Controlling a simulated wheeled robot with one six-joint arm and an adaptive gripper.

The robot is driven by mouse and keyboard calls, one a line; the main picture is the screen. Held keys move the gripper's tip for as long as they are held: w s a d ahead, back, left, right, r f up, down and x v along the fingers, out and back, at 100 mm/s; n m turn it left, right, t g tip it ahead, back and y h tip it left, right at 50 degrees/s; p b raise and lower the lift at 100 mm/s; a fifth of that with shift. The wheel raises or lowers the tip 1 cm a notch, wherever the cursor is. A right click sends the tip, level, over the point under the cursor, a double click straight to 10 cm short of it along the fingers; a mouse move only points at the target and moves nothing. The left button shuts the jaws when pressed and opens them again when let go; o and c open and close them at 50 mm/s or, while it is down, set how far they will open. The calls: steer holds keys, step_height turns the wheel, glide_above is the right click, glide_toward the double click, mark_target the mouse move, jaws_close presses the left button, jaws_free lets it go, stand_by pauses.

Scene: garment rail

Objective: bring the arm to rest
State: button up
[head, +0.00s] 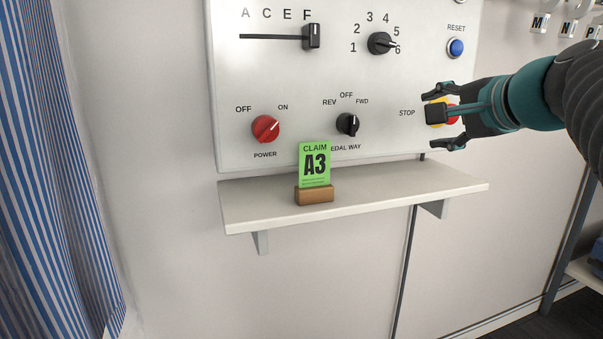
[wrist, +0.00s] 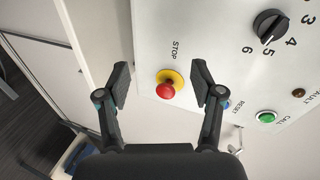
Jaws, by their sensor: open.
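My gripper (head: 432,118) is at the right of the control panel (head: 350,75) in the head view, in front of the stop button. In the wrist view my gripper (wrist: 160,85) has its two fingers apart with nothing between them. The red stop button (wrist: 167,89) on its yellow base lies beyond the fingertips, between them in the picture. In the head view my gripper hides much of the stop button (head: 453,113). I cannot tell whether my gripper touches it.
The panel carries a slider (head: 312,37), a numbered dial (head: 380,43), a red power knob (head: 265,128), a black knob (head: 347,124) and a blue reset button (head: 456,47). A shelf (head: 400,190) below holds a green claim card (head: 314,165). A striped curtain (head: 55,170) hangs left.

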steer(key=s+a+f+n+g+h, duration=0.1)
steer(key=s+f+n, duration=0.3)
steer(key=f, duration=0.7)
steer(key=s+a+f+n+g+h, duration=0.1)
steer(key=s+a+f+n+g, duration=0.2)
steer(key=s+f, duration=0.6)
steer(key=s+a+f+n+g+h, duration=0.1)
steer(key=s+f+n+g, duration=0.3)
steer(key=f, duration=1.1)
steer(key=shift+s+a+n, duration=0.65)
steer(key=shift+s+n, duration=0.6)
steer(key=shift+n, duration=0.15)
steer(key=shift+c, duration=0.3)
